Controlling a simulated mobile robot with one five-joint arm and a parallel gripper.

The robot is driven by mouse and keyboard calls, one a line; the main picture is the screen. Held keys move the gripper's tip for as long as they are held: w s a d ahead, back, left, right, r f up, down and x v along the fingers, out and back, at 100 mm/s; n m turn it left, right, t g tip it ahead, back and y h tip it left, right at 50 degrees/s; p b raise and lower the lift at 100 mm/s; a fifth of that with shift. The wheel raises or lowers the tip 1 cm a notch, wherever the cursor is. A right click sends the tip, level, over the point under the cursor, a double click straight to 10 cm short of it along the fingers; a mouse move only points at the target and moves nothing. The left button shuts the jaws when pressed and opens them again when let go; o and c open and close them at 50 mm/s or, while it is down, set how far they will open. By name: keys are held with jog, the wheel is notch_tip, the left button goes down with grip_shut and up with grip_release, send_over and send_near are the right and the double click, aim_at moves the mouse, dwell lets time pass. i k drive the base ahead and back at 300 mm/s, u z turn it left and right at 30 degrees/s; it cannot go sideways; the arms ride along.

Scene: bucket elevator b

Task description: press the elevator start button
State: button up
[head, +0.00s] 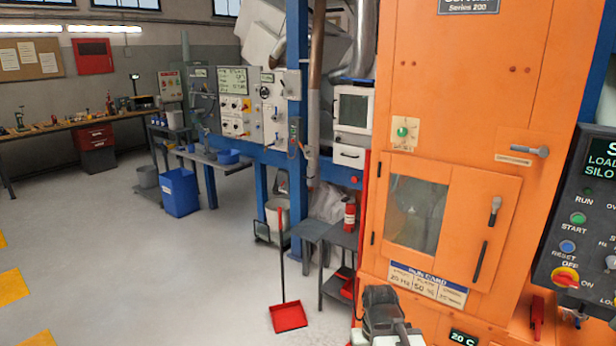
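A dark control panel (592,262) is cut off by the right edge of the head view. It carries a green button (578,218) with the word START under it. A blue button (567,247) labelled RESET and a red knob on yellow (565,280) sit below it. Another green button (402,132) is on a pale plate on the orange machine (470,90), with no readable label. My gripper (383,303) is at the bottom of the view, low in front of the orange machine and well left of and below the panel. Its fingers are not clear.
The orange machine has a windowed door with a handle (494,211). A red dustpan (288,317) is on the floor. A blue bin (180,192) is farther back. The floor at left is clear.

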aim_at(576, 219)
jog(key=z, duration=1.5)
